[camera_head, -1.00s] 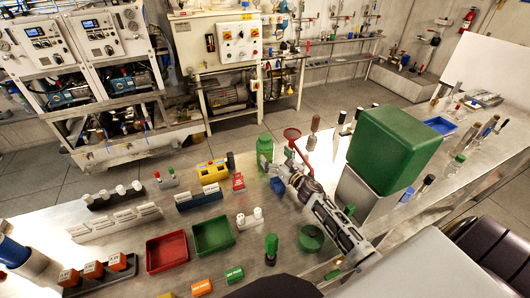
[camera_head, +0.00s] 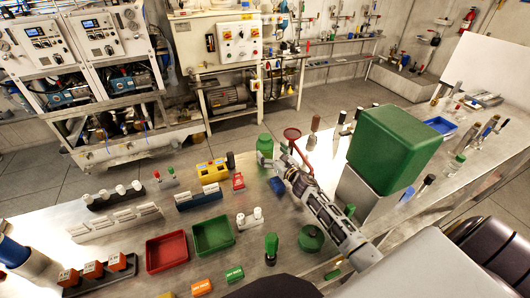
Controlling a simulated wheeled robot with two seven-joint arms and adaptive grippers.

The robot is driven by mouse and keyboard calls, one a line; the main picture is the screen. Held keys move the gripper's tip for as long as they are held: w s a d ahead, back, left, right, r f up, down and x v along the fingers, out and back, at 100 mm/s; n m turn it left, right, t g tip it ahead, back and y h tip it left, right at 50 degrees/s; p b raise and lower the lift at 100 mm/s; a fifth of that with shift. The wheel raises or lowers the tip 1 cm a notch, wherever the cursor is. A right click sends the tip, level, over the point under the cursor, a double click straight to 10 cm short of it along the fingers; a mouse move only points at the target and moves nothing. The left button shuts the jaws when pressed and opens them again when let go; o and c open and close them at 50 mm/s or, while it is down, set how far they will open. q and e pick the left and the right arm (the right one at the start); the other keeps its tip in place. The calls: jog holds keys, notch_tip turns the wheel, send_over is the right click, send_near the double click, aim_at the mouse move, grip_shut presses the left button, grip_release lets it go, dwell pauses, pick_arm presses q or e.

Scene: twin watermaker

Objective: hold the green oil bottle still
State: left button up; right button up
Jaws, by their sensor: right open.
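The green oil bottle (camera_head: 265,147) stands upright near the back edge of the metal bench. My right gripper (camera_head: 274,173) is open at the bottle's lower right side, with its arm reaching in from the lower right. The bottle seems to be beside or partly between the fingers; I cannot tell whether they touch it. Part of the bottle's lower body is hidden by the gripper. My left gripper is not in view.
A red funnel-like piece (camera_head: 292,134) stands just right of the bottle. A yellow block (camera_head: 212,171) and a small red piece (camera_head: 238,181) lie to its left. Red (camera_head: 166,252) and green (camera_head: 213,236) trays lie in front. A large green box (camera_head: 393,148) stands at right.

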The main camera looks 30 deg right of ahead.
aim_at(267, 138)
jog(key=shift+w+a, duration=0.2)
jog(key=shift+w, duration=1.65)
jog(key=shift+c, duration=0.4)
jog(key=shift+r, duration=0.1)
jog(key=c, duration=1.4)
jog(key=shift+o, duration=0.2)
jog(key=shift+r, duration=0.15)
jog(key=shift+r+p, duration=1.95)
jog(key=shift+r, duration=0.7)
notch_tip(267, 138, up, 2)
jog(key=shift+r+p, duration=0.1)
jog(key=shift+p, duration=0.25)
jog(key=shift+r, duration=1.05)
